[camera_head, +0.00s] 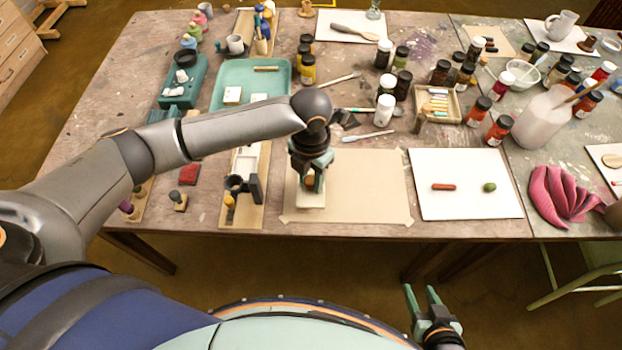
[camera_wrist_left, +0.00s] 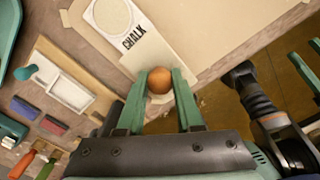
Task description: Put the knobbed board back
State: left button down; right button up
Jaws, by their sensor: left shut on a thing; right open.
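The knobbed board is a small pale board (camera_head: 311,199) near the table's front edge, at the left part of the taped beige sheet. My left gripper (camera_head: 309,182) points down and is shut on this knob. Whether the board touches the sheet or hangs just above it, I cannot tell. My right gripper (camera_head: 422,298) is open and empty, in front of the table's edge.
The taped beige sheet (camera_head: 365,185) is otherwise bare. A white sheet (camera_head: 465,205) with a red stick and a green lump lies to its right. A wooden strip with a black holder (camera_head: 254,188) stands close left. Bottles and a chalk box (camera_head: 437,104) stand behind.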

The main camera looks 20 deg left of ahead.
aim_at(311, 179)
pick_arm(q)
jog(key=shift+f, duration=0.45)
jog(key=shift+f, duration=0.15)
jog(key=shift+f, duration=0.4)
jog(key=shift+f, duration=0.1)
jog(key=c, duration=0.6)
grip_release()
jog(key=shift+o, duration=0.2)
notch_tip(311, 179, up, 13)
jog(key=shift+r, duration=0.2)
